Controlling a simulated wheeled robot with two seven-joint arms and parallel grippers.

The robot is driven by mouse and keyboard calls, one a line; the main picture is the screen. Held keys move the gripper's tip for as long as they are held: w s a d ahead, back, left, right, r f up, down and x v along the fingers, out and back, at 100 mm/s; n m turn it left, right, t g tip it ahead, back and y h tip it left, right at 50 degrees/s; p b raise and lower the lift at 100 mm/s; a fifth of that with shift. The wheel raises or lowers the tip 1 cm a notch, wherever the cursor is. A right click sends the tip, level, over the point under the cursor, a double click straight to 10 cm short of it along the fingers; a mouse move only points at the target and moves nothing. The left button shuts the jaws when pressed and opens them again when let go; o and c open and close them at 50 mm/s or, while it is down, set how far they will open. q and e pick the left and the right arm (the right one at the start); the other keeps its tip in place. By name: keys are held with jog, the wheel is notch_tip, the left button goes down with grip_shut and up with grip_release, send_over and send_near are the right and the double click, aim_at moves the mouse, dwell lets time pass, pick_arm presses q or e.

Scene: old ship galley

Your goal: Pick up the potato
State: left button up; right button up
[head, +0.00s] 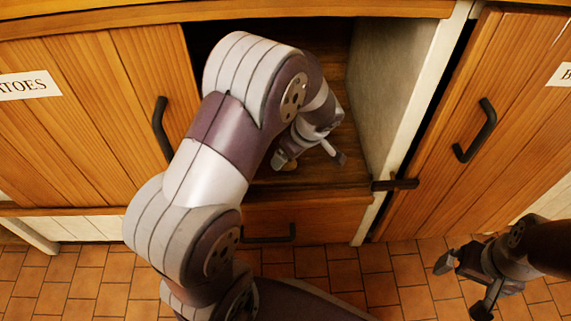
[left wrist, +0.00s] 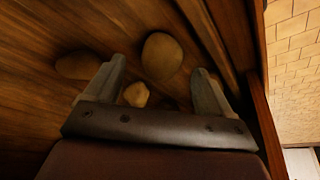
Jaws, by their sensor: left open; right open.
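My left gripper (head: 309,157) reaches into an open cupboard compartment in the head view. In the left wrist view its two fingers (left wrist: 160,67) stand apart with nothing clamped. A large brown potato (left wrist: 161,57) lies on the wooden floor ahead, between the fingertips. A smaller, paler potato (left wrist: 136,94) lies nearer the palm, between the fingers. Another brown potato (left wrist: 75,65) lies outside the left finger. A dark shape beside the small potato is too dim to tell. In the head view my arm hides most of the compartment. My right gripper (head: 462,287) is open and empty outside, above the tiled floor.
The compartment has a pale side wall (head: 385,95) close to the right of my left gripper. A drawer (head: 315,219) with a dark handle is below. A closed labelled door (head: 90,120) is at left, another wooden door (head: 480,140) at right. Tiled floor (head: 405,285) lies in front.

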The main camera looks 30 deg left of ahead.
pick_arm(q)
jog(key=b+x, duration=0.1)
jog(key=x, duration=0.1)
jog(key=b+x, duration=0.1)
jog(key=x, duration=0.1)
jog(key=shift+s+d, duration=0.15)
jog(key=shift+s, duration=0.05)
jog(key=shift+r, duration=0.1)
pick_arm(e)
notch_tip(320, 180, down, 3)
jog(key=shift+r, duration=0.15)
pick_arm(q)
jog(key=c, duration=1.2)
jog(key=shift+o, duration=0.2)
jog(key=shift+r+p, duration=0.1)
jog(key=shift+p, duration=0.25)
pick_arm(e)
jog(key=shift+r, duration=0.1)
pick_arm(q)
notch_tip(320, 180, up, 9)
jog(key=p, duration=0.5)
jog(key=shift+p, duration=0.3)
jog(key=shift+r, duration=0.45)
pick_arm(e)
notch_tip(320, 180, up, 6)
jog(key=shift+f, duration=0.1)
pick_arm(q)
jog(key=shift+f, duration=0.1)
